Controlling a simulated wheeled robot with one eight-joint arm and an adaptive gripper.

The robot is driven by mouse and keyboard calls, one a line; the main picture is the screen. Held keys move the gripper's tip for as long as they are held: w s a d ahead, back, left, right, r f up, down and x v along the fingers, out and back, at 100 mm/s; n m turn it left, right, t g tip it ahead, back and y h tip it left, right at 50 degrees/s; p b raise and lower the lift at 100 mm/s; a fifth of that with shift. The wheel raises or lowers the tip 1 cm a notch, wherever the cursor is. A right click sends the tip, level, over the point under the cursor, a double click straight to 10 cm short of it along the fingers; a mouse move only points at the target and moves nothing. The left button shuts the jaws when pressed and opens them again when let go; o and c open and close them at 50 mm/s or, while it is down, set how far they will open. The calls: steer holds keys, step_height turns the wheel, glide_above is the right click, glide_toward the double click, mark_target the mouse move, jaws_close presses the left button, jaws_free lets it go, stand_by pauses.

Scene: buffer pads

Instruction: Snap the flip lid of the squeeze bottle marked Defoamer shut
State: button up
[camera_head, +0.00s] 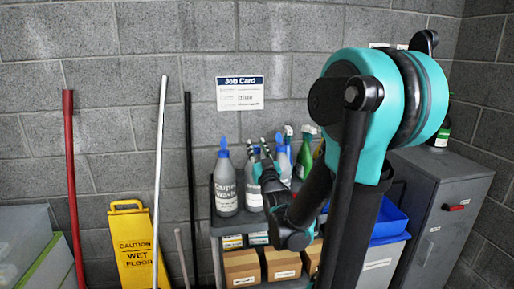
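Squeeze bottles stand on the grey shelf cart. The leftmost grey bottle (226,185) reads "Carpet Wash" and has a blue top pointing up. A second grey bottle (252,195) stands just right of it, partly behind my gripper; its label is not readable. No label reading Defoamer can be made out. My gripper (271,143) is in front of the bottles, its fingertips apart near their tops. Nothing is visible between the fingers. Whether it touches a bottle cannot be told. My arm hides part of the row.
Spray bottles (305,152) stand further right on the cart, with cardboard boxes (241,266) below. A blue bin (389,221) and a grey cabinet (440,200) are at right. A yellow wet-floor sign (134,245) and several poles lean at left. A job card (240,94) hangs above.

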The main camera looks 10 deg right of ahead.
steer(key=shift+o, duration=0.2)
steer(key=v, duration=0.7)
steer(key=shift+s, duration=0.3)
steer(key=shift+f, duration=0.1)
steer(key=shift+c, duration=0.5)
